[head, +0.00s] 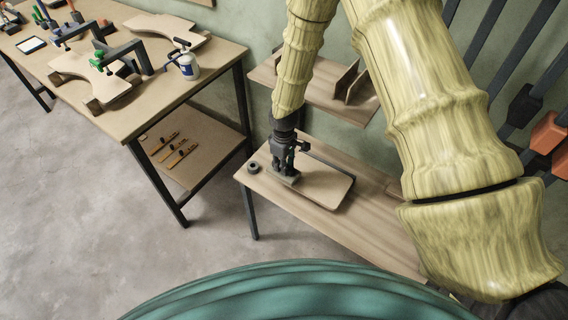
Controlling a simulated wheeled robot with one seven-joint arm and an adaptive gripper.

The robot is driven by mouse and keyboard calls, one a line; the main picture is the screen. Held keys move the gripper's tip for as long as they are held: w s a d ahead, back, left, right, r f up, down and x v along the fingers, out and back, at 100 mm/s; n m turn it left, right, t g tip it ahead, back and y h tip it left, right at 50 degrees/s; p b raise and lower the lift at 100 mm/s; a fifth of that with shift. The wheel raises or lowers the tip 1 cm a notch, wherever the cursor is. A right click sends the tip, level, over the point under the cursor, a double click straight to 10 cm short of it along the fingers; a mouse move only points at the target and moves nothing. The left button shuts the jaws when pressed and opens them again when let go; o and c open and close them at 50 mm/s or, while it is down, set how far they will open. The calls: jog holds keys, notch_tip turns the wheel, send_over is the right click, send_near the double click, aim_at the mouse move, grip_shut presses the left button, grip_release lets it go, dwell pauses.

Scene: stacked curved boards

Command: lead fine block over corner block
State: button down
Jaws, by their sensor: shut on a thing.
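My gripper (285,160) points down over the low wooden bench near its left end. It is shut on a small greyish block (289,180), which looks like one of the task's blocks, but I cannot tell whether it is the fine block. The block is at the left end of a pale board (324,186) with a rounded corner and a dark edge. I cannot tell whether it touches the board. No second block that I can name as the corner block shows clearly; my arm covers the right part of the bench.
A small dark round thing (253,167) lies on the low bench (375,222), left of my gripper. A wall shelf (318,92) with upright pieces is behind. The workbench (130,117) at left holds curved boards, clamps and a blue-white can (188,66). Bare floor lies between.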

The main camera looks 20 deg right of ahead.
jog(key=shift+f+b, duration=0.3)
jog(key=shift+f, duration=0.2)
jog(key=shift+s+d+r, duration=0.1)
jog(key=shift+s+d, duration=0.15)
jog(key=shift+s, duration=0.05)
jog(key=shift+s, duration=0.1)
dwell(0.3)
jog(key=shift+s+d, duration=0.2)
jog(key=shift+d, duration=0.05)
